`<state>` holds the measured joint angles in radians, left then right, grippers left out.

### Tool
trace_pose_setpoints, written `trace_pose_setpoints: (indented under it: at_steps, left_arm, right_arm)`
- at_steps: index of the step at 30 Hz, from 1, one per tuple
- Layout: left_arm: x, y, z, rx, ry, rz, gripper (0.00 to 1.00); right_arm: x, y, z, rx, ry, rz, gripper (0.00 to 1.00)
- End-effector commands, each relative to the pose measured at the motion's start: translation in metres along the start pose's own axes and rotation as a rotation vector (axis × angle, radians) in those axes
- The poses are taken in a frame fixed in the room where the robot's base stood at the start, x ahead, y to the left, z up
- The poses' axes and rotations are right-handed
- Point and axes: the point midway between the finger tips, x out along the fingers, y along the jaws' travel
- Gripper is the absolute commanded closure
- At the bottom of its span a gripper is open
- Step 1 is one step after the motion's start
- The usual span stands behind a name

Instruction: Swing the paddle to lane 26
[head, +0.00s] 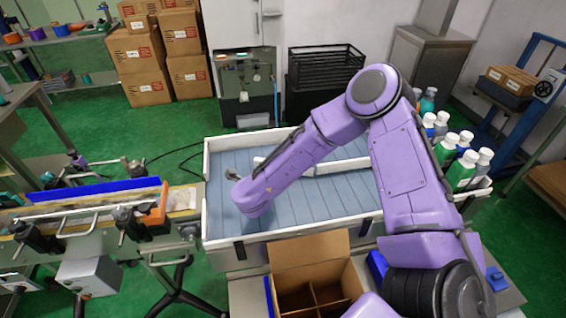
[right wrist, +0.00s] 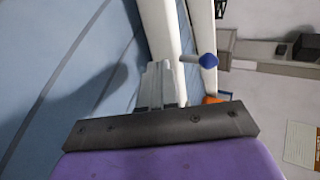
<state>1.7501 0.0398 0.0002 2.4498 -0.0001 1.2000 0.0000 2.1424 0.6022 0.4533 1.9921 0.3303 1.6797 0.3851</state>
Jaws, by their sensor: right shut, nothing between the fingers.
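A blue-grey table with dark lane lines (head: 225,221) and white walls lies ahead in the head view. A white bar (head: 345,165) on it, perhaps the paddle, is partly hidden behind my right arm. My right gripper (head: 233,175) is over the left part of the table. In the right wrist view its fingers (right wrist: 158,75) are shut and empty. A blue knob (right wrist: 208,60) on a short grey stem shows just right of the fingertips there, apart from them in the picture; I cannot tell its depth. No lane numbers are readable. My left gripper is not in view.
Several white and green bottles (head: 456,160) stand at the table's right end. An open divided carton (head: 310,278) is in front. A conveyor with black clamps (head: 90,218) meets the table's left side. The table's left lanes are clear.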

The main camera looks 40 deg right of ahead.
Motion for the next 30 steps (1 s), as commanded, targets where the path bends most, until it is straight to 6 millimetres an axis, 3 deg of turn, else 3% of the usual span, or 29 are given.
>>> trace_pose_setpoints:
  at_steps: [6,12,18,30]
  left_arm:
    - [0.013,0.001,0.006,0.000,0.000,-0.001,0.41]
    - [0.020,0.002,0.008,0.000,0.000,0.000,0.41]
    - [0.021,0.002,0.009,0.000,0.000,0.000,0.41]
    - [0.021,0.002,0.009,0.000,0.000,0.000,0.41]
  right_arm:
    - [-0.053,0.005,-0.001,-0.002,-0.006,-0.001,1.00]
    - [-0.090,0.004,-0.006,0.002,0.000,-0.001,1.00]
    - [-0.104,0.003,-0.006,0.001,0.002,0.001,1.00]
    - [-0.105,0.003,-0.005,-0.001,0.000,0.001,1.00]
